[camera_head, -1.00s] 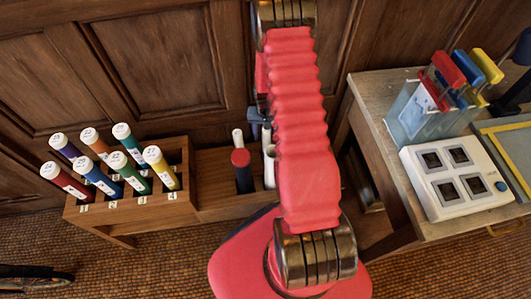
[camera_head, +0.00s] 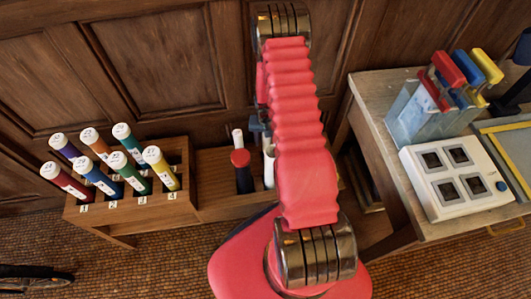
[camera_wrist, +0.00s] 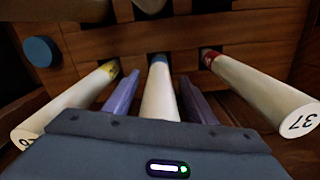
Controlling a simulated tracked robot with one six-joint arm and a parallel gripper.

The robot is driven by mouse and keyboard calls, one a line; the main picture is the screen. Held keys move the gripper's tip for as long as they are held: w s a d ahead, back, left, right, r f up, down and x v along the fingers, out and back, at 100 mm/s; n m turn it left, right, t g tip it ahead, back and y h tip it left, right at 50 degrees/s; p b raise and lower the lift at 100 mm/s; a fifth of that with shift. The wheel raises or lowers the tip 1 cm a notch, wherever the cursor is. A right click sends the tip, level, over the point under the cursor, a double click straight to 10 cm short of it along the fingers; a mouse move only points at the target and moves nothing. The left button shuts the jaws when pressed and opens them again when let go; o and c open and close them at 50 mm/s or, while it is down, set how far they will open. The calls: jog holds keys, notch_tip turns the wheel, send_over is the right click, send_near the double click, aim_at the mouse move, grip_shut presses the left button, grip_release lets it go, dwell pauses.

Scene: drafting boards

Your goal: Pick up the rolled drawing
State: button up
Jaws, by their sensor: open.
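In the wrist view, a white rolled drawing (camera_wrist: 159,92) with a blue band at its far end reaches into a slot of a wooden rack (camera_wrist: 215,27). My gripper (camera_wrist: 158,75) is open, with one purple-grey finger on each side of this roll. Whether the fingers touch it I cannot tell. The near end of the roll is hidden by the gripper body. In the head view, my gripper (camera_head: 257,125) is small and partly hidden by my arm, above the low wooden rack (camera_head: 215,192). White rolls (camera_head: 269,168) show there, partly hidden.
White rolls with a yellow band (camera_wrist: 70,100) and a red band, marked 37 (camera_wrist: 262,92), flank the middle roll closely. A rack of numbered coloured tubes (camera_head: 103,178) stands left. A drafting table (camera_head: 372,95) with a white button box (camera_head: 455,178) stands right.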

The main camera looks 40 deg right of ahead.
jog(key=shift+c, duration=0.6)
grip_shut()
